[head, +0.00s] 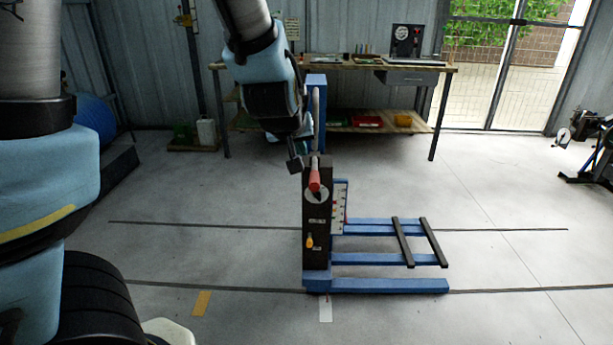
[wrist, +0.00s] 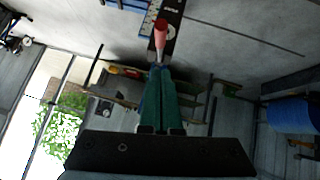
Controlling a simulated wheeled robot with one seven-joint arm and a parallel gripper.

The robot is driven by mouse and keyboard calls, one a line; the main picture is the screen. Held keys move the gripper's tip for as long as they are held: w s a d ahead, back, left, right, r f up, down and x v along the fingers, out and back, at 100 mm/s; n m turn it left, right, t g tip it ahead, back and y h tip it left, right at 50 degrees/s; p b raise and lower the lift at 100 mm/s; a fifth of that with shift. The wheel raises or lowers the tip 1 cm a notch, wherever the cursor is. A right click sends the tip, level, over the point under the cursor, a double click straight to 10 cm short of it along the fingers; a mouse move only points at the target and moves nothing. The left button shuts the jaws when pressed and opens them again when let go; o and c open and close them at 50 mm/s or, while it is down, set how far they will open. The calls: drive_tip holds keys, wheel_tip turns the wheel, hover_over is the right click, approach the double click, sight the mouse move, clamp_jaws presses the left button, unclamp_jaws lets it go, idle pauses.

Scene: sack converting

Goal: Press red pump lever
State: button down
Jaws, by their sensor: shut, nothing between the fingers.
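The pump lever has a red grip (head: 315,180) and a thin grey rod that rises behind it. It stands at the dark front panel of a blue pallet stacker, in the middle of the head view. The red grip also shows in the wrist view (wrist: 160,36), at the top centre. My gripper (wrist: 160,70) has its green fingers shut together and empty. In the wrist view its tips line up with the lever's rod, just below the grip; I cannot tell whether they touch. In the head view my wrist is just left of the rod, and the fingers are mostly hidden.
The stacker's blue legs (head: 390,286) extend right along the floor. A small yellow knob (head: 310,240) sits low on the dark panel. A workbench (head: 340,66) stands at the back wall. The floor around the stacker is largely clear.

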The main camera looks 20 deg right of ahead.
drive_tip(key=b, duration=0.2)
hover_over(313, 181)
drive_tip(key=s+a, duration=0.2)
drive_tip(key=a, duration=0.1)
wheel_tip(313, 181, down, 7)
drive_tip(key=shift+s+d+f+p, duration=0.1)
drive_tip(key=shift+d+f+p, duration=0.1)
drive_tip(key=shift+f, duration=0.5)
drive_tip(key=shift+s+d+f+p, duration=0.1)
drive_tip(key=shift+s+d+f, duration=0.1)
drive_tip(key=shift+f, duration=0.45)
drive_tip(key=shift+s+d+f+p, duration=0.1)
drive_tip(key=shift+d+f, duration=0.1)
drive_tip(key=shift+f, duration=0.5)
drive_tip(key=shift+w, duration=0.1)
